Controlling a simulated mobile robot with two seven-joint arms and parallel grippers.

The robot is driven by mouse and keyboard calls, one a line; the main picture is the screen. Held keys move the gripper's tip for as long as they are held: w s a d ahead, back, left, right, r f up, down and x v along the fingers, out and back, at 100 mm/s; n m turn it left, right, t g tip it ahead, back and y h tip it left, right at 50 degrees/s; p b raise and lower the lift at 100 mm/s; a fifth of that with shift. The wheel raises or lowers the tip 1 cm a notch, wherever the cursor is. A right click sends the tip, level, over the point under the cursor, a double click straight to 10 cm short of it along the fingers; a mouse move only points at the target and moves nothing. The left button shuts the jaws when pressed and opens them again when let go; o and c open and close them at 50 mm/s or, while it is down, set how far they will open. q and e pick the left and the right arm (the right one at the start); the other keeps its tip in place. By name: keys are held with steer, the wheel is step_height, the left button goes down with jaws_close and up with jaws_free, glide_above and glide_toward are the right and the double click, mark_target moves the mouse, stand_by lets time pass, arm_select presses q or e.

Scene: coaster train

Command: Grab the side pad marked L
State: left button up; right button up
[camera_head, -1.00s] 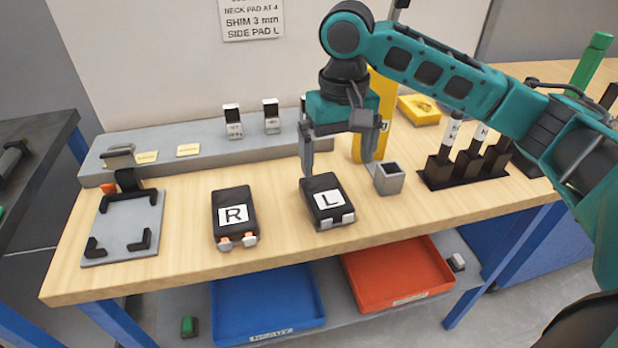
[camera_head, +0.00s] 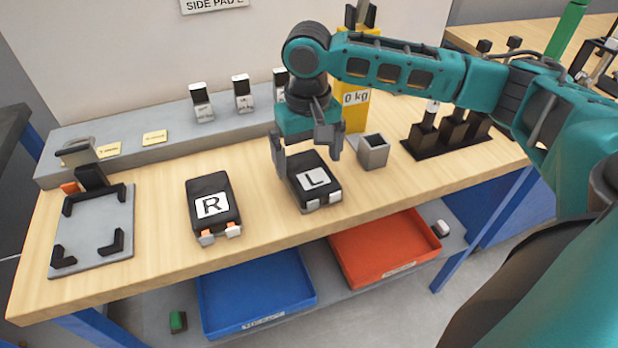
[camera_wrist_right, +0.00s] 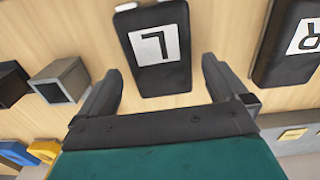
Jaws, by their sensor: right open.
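The side pad marked L (camera_head: 316,184) is a black block with a white label, lying on the wooden bench. In the right wrist view the L pad (camera_wrist_right: 158,75) lies ahead of and between the two fingers. My right gripper (camera_head: 308,160) is open and empty, just above the pad's back end, its fingers to either side. In the right wrist view the gripper (camera_wrist_right: 165,80) shows a gap between pad and each finger. The pad marked R (camera_head: 213,205) lies to the left, and also shows in the right wrist view (camera_wrist_right: 295,45). My left gripper is out of view.
A grey square cup (camera_head: 373,152) stands close to the right of the gripper. A yellow box (camera_head: 356,112) stands behind it. A grey plate with black corners (camera_head: 98,228) lies at the left. Blue (camera_head: 255,290) and red (camera_head: 385,248) trays are below.

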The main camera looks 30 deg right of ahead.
mark_target(309, 171)
steer(key=f, duration=0.3)
steer(key=shift+s+f, duration=0.2)
steer(key=shift+f, duration=0.1)
steer(key=c, duration=1)
